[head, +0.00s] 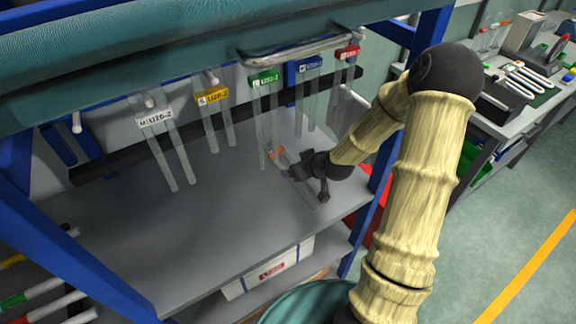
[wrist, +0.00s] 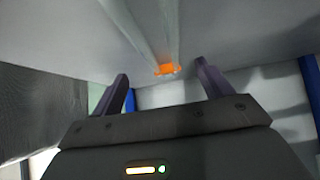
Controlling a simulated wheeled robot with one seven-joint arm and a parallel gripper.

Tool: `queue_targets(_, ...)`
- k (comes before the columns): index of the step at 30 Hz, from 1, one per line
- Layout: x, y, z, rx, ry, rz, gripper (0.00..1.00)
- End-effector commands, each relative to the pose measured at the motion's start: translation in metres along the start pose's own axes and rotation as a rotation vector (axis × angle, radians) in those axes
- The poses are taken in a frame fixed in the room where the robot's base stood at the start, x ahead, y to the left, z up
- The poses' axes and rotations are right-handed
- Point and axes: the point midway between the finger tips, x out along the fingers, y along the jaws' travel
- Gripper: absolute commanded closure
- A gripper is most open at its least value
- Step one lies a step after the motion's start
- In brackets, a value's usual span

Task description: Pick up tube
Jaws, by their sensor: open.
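Clear tubes hang from a rail in the head view, under coloured labels. The green-labelled tube (head: 265,125) hangs in the middle, with two clear strands. An orange spot (head: 276,153) shows close to the lower end of its right strand. My gripper (head: 291,165) is just below and right of that spot. In the wrist view, clear tubing (wrist: 160,30) runs down to the orange spot (wrist: 166,69), which lies between the open, empty fingers (wrist: 161,75). I cannot tell whether a finger touches it.
White (head: 155,119), yellow (head: 212,96), blue (head: 310,63) and red (head: 348,52) labels hang with tubes on the same rail. Below is a mostly bare grey shelf (head: 190,240), with a blue frame post (head: 380,165) at its right. A cluttered bench (head: 525,115) stands further right.

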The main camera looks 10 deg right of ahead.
Motion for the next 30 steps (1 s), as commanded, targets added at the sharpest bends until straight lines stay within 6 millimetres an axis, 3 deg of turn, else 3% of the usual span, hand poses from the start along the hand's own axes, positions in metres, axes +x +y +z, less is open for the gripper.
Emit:
queue_targets(14, 0.009, -0.001, -0.001, 0.001, -0.001, 0.000, 0.22)
queue_targets(24, 0.049, -0.002, -0.008, 0.003, -0.001, 0.000, 0.22)
queue_targets(30, 0.057, -0.002, -0.007, 0.001, 0.000, 0.002, 0.22)
